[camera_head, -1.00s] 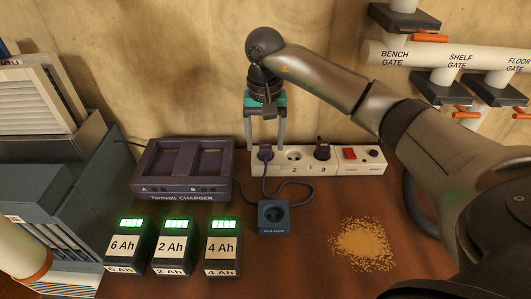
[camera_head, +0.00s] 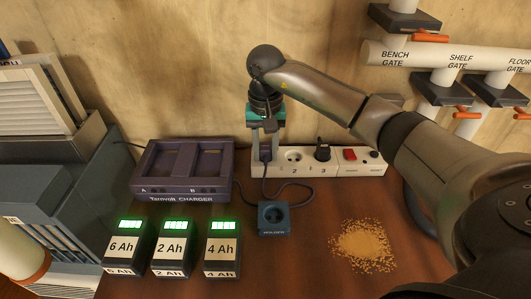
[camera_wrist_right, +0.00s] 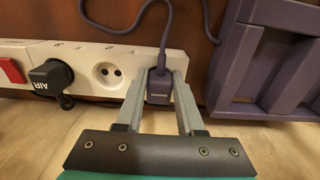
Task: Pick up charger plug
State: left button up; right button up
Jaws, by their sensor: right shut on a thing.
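The charger plug (camera_head: 265,154) is a dark purple plug with a cord, at the left end socket of the white power strip (camera_head: 343,168). It also shows in the right wrist view (camera_wrist_right: 159,86), against the strip. My right gripper (camera_head: 265,150) reaches down from above and is shut on the plug, one finger on each side; its fingers flank the plug in the right wrist view too. The plug's prongs are hidden, and I cannot tell whether it is fully seated. My left gripper is not in view.
The purple charger (camera_head: 183,198) stands left of the strip, with several battery packs (camera_head: 172,248) in front. A blue-grey holder (camera_head: 273,218) sits near the cord. A black plug (camera_head: 322,150) fills socket 3. Sawdust (camera_head: 362,246) lies on the right; front centre is clear.

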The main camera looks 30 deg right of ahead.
aim_at(266, 149)
grip_shut()
jog(key=shift+r, duration=0.1)
jog(key=shift+w+r, duration=0.1)
jog(key=shift+r, duration=0.45)
notch_tip(266, 149, up, 19)
jog(key=p, duration=0.4)
jog(key=shift+f, duration=0.15)
